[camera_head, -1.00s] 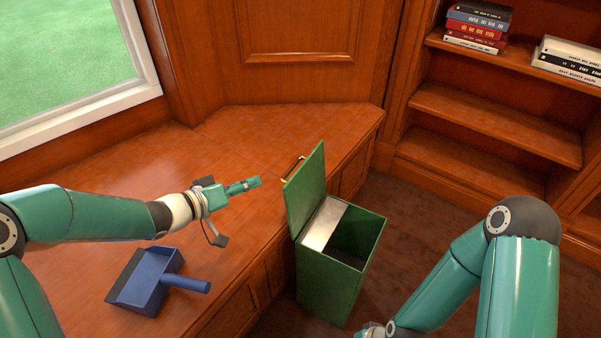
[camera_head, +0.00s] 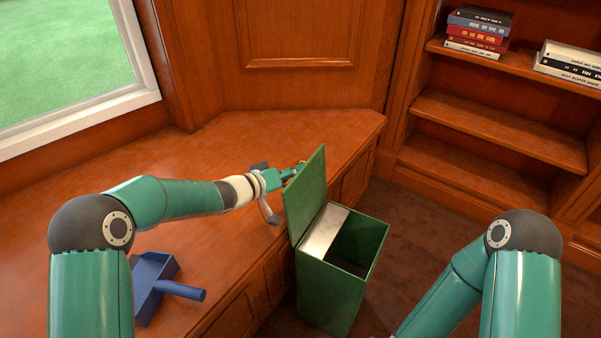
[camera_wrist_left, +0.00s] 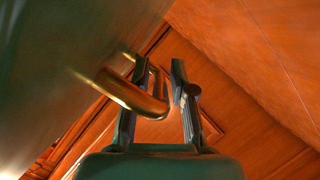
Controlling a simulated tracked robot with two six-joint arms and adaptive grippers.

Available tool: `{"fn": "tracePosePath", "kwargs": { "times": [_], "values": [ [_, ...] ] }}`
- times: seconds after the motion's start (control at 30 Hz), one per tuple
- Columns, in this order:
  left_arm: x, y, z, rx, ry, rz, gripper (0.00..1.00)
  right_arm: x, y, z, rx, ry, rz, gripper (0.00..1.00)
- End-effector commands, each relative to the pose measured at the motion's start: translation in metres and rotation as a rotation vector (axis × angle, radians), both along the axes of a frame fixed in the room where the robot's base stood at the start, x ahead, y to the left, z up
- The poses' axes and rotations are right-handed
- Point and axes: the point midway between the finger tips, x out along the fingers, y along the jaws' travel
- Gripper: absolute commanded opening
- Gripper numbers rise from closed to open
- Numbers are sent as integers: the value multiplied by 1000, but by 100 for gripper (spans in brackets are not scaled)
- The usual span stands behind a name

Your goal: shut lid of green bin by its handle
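The green bin (camera_head: 330,285) stands on the floor beside the wooden bench. Its lid (camera_head: 306,195) is open, standing nearly upright along the bin's left side. The fingers are apart, with a gap visible around the bar. In the head view my left gripper (camera_head: 290,174) is just left of the lid, which partly hides its fingertips. My right gripper is out of view.
A blue dustpan (camera_head: 155,285) lies on the wooden bench (camera_head: 240,145), partly behind my left arm. A bookshelf (camera_head: 495,125) with stacked books stands at the right. The bench top beyond my left arm is clear.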

Motion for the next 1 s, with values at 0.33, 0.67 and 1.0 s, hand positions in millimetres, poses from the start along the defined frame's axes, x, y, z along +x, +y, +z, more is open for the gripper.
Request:
{"fn": "tracePosePath", "kwargs": {
  "times": [0.33, 0.67, 1.0],
  "values": [
    [0, 0, 0, 0, 1, -1, 0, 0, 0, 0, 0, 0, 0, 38],
    [-2, -28, -1, 0, 2, -9, 0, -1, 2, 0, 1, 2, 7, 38],
    [2, -4, 1, 42, -21, 6, 0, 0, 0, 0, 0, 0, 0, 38]
  ]
}}
